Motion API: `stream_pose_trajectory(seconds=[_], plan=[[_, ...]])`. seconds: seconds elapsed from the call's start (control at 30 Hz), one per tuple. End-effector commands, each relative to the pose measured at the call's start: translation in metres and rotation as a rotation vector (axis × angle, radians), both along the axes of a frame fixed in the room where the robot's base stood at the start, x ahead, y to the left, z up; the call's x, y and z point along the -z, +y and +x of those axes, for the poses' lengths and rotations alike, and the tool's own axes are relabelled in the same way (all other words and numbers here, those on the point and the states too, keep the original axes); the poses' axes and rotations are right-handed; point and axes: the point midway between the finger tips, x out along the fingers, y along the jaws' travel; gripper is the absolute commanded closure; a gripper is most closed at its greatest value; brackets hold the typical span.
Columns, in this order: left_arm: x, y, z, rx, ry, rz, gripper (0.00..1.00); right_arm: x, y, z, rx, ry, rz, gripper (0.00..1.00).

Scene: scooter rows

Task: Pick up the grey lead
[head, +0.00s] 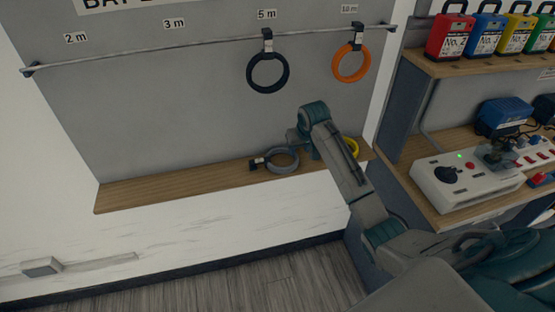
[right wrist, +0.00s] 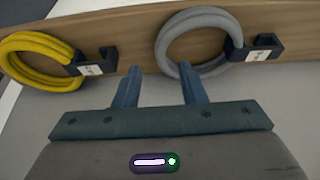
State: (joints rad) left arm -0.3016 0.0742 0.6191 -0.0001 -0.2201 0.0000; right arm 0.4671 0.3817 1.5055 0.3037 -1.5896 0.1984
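The grey lead (head: 283,170) is a coiled ring with a dark clip and white tag, lying on the wooden shelf (head: 150,192) below the wall panel. It also shows in the right wrist view (right wrist: 163,45), at upper right. My right gripper (right wrist: 160,75) is open and empty. Its two fingers are apart and point at the shelf, with the right-hand fingertip close to the grey coil; I cannot tell if it touches. My left gripper is not in view.
A yellow lead (right wrist: 42,85) lies on the same shelf, partly behind my right arm in the head view. A dark blue lead (head: 268,90) and an orange lead (head: 351,82) hang from the rail (head: 200,47). Side shelves at right hold a control box (head: 465,185) and coloured packs.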

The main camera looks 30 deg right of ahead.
Motion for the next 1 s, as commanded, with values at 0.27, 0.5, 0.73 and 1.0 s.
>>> stream_pose_trajectory(seconds=[0.27,0.5,0.73,1.0], plan=[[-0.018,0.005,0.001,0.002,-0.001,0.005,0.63,0.023,0.001,0.016,0.001,0.003,0.002,0.63],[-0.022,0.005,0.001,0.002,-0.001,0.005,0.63,0.046,-0.001,0.024,-0.001,0.000,0.000,0.63],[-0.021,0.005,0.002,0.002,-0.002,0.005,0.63,0.048,-0.002,0.025,-0.001,0.000,-0.001,0.63],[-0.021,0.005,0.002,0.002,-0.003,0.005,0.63,0.047,-0.002,0.024,-0.001,0.000,-0.001,1.00]])
